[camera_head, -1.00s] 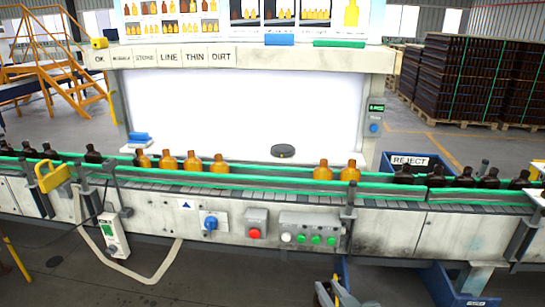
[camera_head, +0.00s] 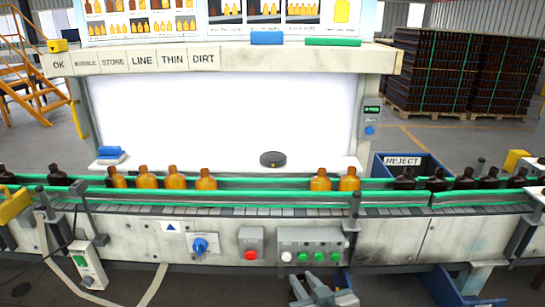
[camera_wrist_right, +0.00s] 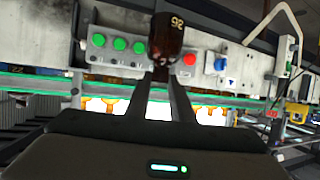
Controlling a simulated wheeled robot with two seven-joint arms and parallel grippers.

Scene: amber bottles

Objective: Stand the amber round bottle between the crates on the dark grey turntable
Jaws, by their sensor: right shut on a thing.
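A dark amber bottle (camera_wrist_right: 167,42) with pale marks reading like "92" is held between the two fingers of my right gripper (camera_wrist_right: 162,80) in the right wrist view. My right gripper (camera_head: 322,287) also shows at the bottom of the head view, in front of the conveyor; the bottle cannot be made out there. The dark grey turntable (camera_head: 272,158), a low round disc, sits on the white ledge behind the conveyor, with nothing on it. Stacked dark crates (camera_head: 427,70) stand on pallets at the back right. My left gripper is not in view.
The conveyor with green rails (camera_head: 260,183) runs between my gripper and the turntable. Amber bottles (camera_head: 147,178) and dark bottles (camera_head: 463,179) stand along it. A blue block (camera_head: 110,154) lies on the ledge's left end. A blue REJECT bin (camera_head: 410,163) is behind the conveyor.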

